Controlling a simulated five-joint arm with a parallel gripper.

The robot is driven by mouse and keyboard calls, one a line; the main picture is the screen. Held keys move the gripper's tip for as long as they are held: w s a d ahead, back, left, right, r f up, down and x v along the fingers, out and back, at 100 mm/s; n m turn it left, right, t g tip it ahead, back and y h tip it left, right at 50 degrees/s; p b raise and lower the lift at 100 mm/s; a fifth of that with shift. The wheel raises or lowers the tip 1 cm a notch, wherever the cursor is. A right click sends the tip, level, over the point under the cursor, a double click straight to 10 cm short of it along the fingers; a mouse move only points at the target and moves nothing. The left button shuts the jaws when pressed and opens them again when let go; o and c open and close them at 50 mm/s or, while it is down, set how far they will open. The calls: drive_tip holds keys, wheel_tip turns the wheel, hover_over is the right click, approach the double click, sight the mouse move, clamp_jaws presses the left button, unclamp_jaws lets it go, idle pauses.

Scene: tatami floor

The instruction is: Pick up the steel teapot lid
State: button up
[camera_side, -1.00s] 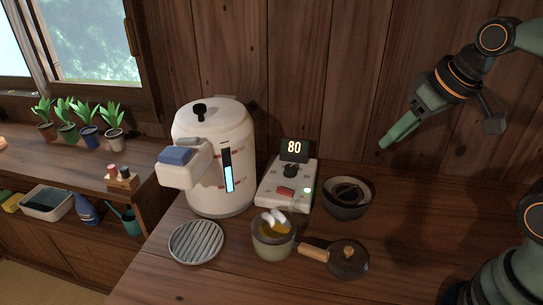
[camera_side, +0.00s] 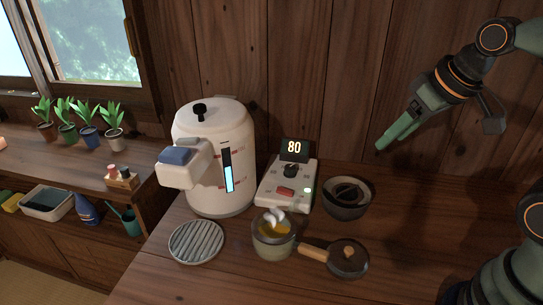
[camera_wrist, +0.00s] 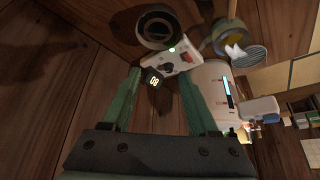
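The lid (camera_side: 346,262) is a dark disc with a small wooden knob. It lies on the wooden counter at the front, at the end of the pot's wooden handle (camera_side: 313,252). The small grey pot (camera_side: 273,244) beside it is uncovered, with yellow liquid and white wisps above; it also shows in the wrist view (camera_wrist: 215,42). My gripper (camera_side: 382,146) is high above the counter, above and to the right of the lid. In the wrist view its two green fingers (camera_wrist: 160,82) are wide apart with nothing between them. I cannot make out the lid there.
A tall white water boiler (camera_side: 212,150) stands at the left. A white scale-like device (camera_side: 287,190) reading 80 is beside it. A dark bowl (camera_side: 347,205) stands behind the lid. A round ribbed grey plate (camera_side: 196,242) lies front left. The counter right of the lid is clear.

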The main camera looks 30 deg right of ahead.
drive_tip(key=n+g, duration=0.6)
drive_tip(key=n, duration=1.2)
hover_over(349, 250)
wheel_tip(349, 250, down, 10)
drive_tip(key=f, duration=0.6)
drive_tip(key=shift+s+f, duration=0.3)
drive_tip(key=shift+w+f, duration=0.2)
drive_tip(key=shift+f, duration=1.2)
drive_tip(key=shift+w+f, duration=0.15)
drive_tip(key=shift+f, duration=1.2)
drive_tip(key=shift+c, duration=0.2)
clamp_jaws()
